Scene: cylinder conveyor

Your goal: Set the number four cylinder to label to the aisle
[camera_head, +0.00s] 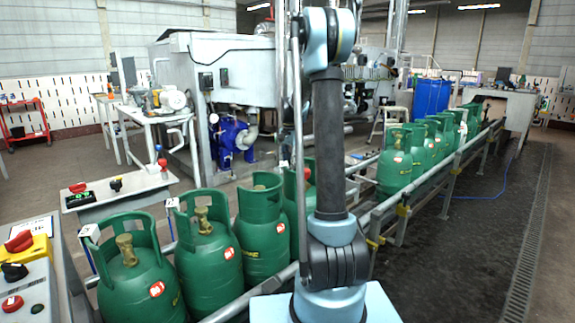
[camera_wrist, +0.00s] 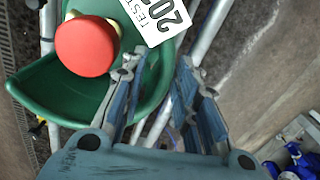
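Several green gas cylinders stand in a row on the conveyor in the head view. From the left, the first (camera_head: 140,285), second (camera_head: 208,262) and third (camera_head: 262,238) show brass valves. The fourth (camera_head: 291,205) shows a red cap and is partly hidden behind my arm. In the wrist view a green cylinder collar (camera_wrist: 45,85) surrounds a red cap (camera_wrist: 87,46). A white label (camera_wrist: 160,15) reading "TEST" and "202" is at the collar's edge. My gripper (camera_wrist: 157,70) is open, its fingers near the collar's right rim; contact is unclear. The head view does not show the gripper.
More green cylinders (camera_head: 393,165) stand farther along the conveyor rail (camera_head: 440,178). A control panel (camera_head: 22,275) with a red knob is at left. A blue barrel (camera_head: 430,98) stands behind. The dark aisle floor (camera_head: 470,240) at right is clear.

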